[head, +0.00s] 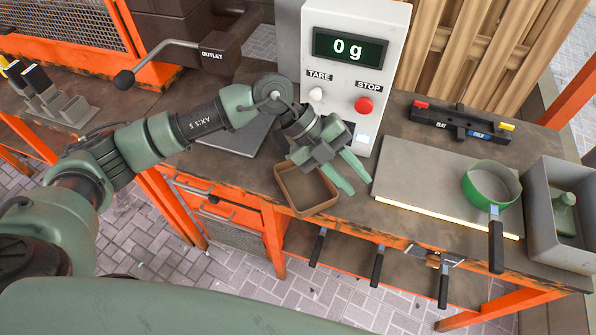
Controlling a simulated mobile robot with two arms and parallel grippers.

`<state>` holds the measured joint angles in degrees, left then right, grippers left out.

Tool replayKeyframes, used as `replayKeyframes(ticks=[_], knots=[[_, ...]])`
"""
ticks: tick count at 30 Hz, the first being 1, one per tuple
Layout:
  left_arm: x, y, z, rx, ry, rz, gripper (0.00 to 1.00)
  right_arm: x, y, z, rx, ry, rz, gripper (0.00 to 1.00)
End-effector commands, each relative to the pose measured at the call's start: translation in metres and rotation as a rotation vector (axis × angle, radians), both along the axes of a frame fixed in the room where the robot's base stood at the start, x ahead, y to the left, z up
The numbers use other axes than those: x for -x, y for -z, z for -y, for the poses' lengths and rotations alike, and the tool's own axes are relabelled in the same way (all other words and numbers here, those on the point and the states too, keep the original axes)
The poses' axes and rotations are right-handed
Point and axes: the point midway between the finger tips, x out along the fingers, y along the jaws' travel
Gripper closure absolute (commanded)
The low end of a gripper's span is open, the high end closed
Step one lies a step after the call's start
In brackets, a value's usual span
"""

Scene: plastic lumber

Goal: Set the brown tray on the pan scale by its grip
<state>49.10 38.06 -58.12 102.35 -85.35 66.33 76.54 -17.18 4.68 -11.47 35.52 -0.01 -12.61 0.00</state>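The brown tray (312,204) is a small square open tray at the front edge of the workbench, below my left gripper. My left gripper (357,182) is above the tray's right side, with its two green fingers apart and nothing visible between them. The gripper body covers the tray's back right part, and I cannot make out the tray's grip. A white scale housing (394,40) stands behind, with its display reading 0 g. A flat grey plate (240,138), partly behind my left arm, lies left of the housing; it may be the scale's pan. My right gripper is not in view.
A grey plate with a lit front edge (405,165) lies to the right, with a green pan (488,184) on it. A grey bin (538,205) stands far right. A black level-like tool (460,122) lies behind. An outlet lever (165,55) juts out at back left.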

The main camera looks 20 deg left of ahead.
Motion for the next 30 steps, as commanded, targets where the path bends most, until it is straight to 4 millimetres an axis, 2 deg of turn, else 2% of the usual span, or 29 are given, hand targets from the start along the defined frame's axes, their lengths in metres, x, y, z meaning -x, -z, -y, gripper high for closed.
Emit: replayKeyframes(ticks=[1, 3, 6, 9, 10, 14, 20, 25, 30], knots=[[-0.014, 0.012, -0.037, -0.162, -0.02, -0.005, 0.72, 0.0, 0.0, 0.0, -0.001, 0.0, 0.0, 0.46], [-0.027, 0.025, -0.086, -0.363, -0.059, -0.028, 0.72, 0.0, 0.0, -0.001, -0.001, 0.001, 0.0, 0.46], [-0.039, 0.028, -0.143, -0.577, -0.13, -0.057, 0.72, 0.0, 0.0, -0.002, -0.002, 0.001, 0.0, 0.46], [-0.045, 0.025, -0.179, -0.704, -0.182, -0.078, 0.72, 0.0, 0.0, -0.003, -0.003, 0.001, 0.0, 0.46], [-0.046, 0.024, -0.185, -0.727, -0.192, -0.081, 0.72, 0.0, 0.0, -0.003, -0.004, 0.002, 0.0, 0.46], [-0.045, 0.031, -0.195, -0.765, -0.207, -0.091, 0.72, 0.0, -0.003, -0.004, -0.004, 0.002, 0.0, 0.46], [-0.043, 0.052, -0.191, -0.761, -0.204, -0.091, 0.72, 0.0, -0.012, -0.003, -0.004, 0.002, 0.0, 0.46], [-0.041, 0.075, -0.184, -0.761, -0.202, -0.092, 0.72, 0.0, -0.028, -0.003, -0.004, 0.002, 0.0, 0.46], [-0.04, 0.097, -0.182, -0.759, -0.203, -0.09, 0.72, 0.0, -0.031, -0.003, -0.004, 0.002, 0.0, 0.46]])
